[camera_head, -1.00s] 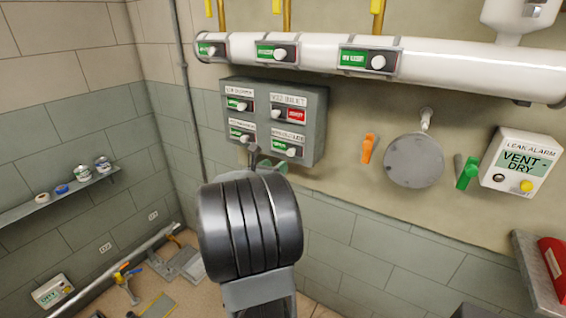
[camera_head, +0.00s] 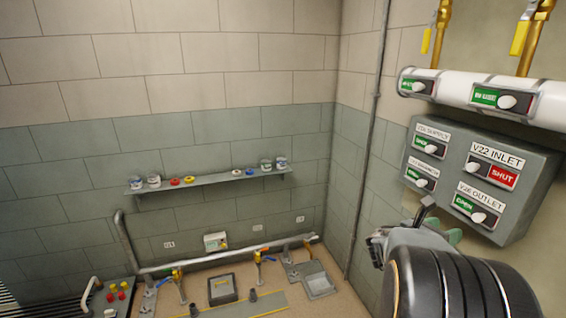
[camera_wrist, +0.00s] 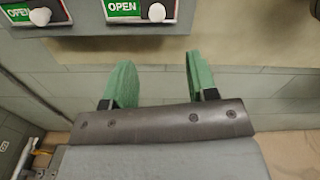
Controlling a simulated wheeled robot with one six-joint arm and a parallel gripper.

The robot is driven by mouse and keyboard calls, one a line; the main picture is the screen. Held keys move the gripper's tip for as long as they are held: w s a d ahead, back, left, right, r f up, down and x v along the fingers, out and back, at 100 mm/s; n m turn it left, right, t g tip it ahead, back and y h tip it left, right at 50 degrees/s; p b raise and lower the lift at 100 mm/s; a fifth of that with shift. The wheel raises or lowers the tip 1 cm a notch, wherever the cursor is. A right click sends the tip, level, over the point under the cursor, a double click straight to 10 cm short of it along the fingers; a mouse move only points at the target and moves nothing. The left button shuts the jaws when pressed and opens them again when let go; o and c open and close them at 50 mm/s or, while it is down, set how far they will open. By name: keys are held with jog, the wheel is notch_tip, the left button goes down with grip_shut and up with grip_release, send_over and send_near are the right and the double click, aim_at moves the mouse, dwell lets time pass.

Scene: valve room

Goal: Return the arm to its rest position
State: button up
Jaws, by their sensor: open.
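My gripper (camera_wrist: 158,85) shows in the wrist view with its two green fingers spread apart and nothing between them. In the head view my gripper (camera_head: 440,225) is mostly hidden behind my dark wrist, with a bit of green finger showing just below the valve panel. The grey valve panel (camera_head: 540,190) hangs on the right wall with several sliding signs. The V22 INLET sign reads SHUT, and the V26 OUTLET sign reads OPEN. In the wrist view the panel's lower edge (camera_wrist: 200,18) is above and beyond the fingers, apart from them.
A white pipe (camera_head: 450,93) with signs runs above the panel. A shelf (camera_head: 210,180) with small tins and tape rolls is on the left wall. The air between shelf and panel is clear.

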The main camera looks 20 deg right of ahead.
jog(key=s+a+f+m+g+y, duration=0.2)
jog(key=s+a+f+m+y, duration=0.3)
jog(key=a+f+m+y, duration=0.8)
jog(key=w+a+r+m+t+y, duration=0.1)
jog(key=a+r+m+t, duration=0.1)
jog(key=a, duration=0.6)
jog(key=w+a+r+m+t+y+p, duration=0.1)
jog(key=a+r+m+t+y, duration=0.1)
jog(key=a, duration=0.6)
jog(key=w+a+r+m+t+y+p, duration=0.1)
jog(key=w+a+r+m+t+y, duration=0.1)
jog(key=a, duration=0.6)
jog(key=shift+r+m, duration=0.25)
jog(key=shift+m, duration=0.25)
jog(key=shift+c, duration=0.5)
